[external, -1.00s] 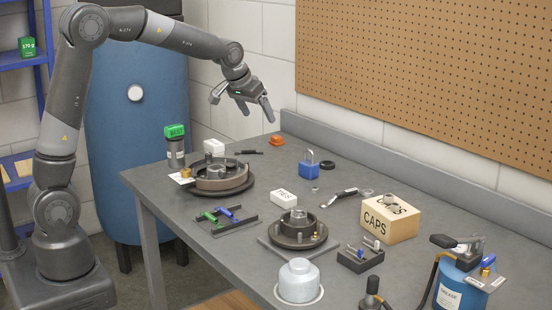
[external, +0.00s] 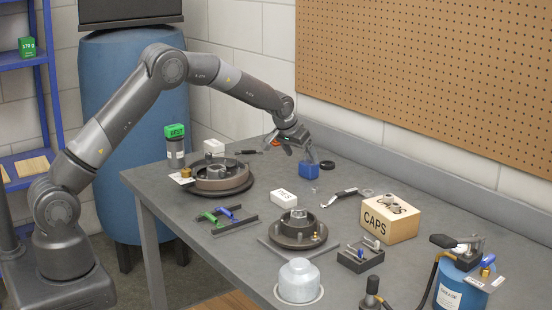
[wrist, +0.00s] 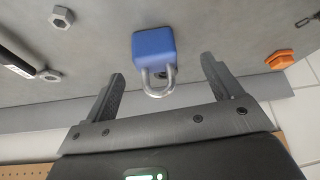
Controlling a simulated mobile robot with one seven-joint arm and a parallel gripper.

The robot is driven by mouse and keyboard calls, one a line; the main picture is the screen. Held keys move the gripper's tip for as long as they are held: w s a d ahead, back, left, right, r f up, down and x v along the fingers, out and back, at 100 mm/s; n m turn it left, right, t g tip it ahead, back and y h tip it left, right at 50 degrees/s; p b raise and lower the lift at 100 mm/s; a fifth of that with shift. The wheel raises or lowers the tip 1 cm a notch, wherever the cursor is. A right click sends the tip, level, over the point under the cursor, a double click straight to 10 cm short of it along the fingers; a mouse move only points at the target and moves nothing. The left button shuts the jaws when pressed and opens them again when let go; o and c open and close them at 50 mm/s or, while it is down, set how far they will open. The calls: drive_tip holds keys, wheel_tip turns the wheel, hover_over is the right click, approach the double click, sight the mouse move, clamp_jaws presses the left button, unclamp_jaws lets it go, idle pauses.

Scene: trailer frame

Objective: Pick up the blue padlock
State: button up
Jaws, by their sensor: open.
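The blue padlock (external: 309,170) sits on the grey workbench toward its back edge, close to the wall side. In the wrist view the padlock (wrist: 154,46) has a blue body and a silver shackle, and the shackle points toward my gripper. My gripper (external: 295,144) is at the padlock in the external view and partly covers its shackle. In the wrist view my gripper (wrist: 162,72) is open, with one dark finger on each side of the shackle. I see a gap between each finger and the padlock.
A hex nut (wrist: 62,17) and a dark-handled tool (external: 340,197) are nearby. The brake drum (external: 219,177) stands to the left.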

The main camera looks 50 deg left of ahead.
sight(307, 163)
drive_tip(key=shift+w+d+x, duration=0.15)
drive_tip(key=shift+x, duration=1.45)
drive_tip(key=shift+w+d+x, duration=0.15)
drive_tip(key=shift+x, duration=1.5)
drive_tip(key=shift+d+r, duration=0.1)
drive_tip(key=shift+r, duration=0.05)
drive_tip(key=shift+c, duration=0.4)
drive_tip(key=c, duration=1.4)
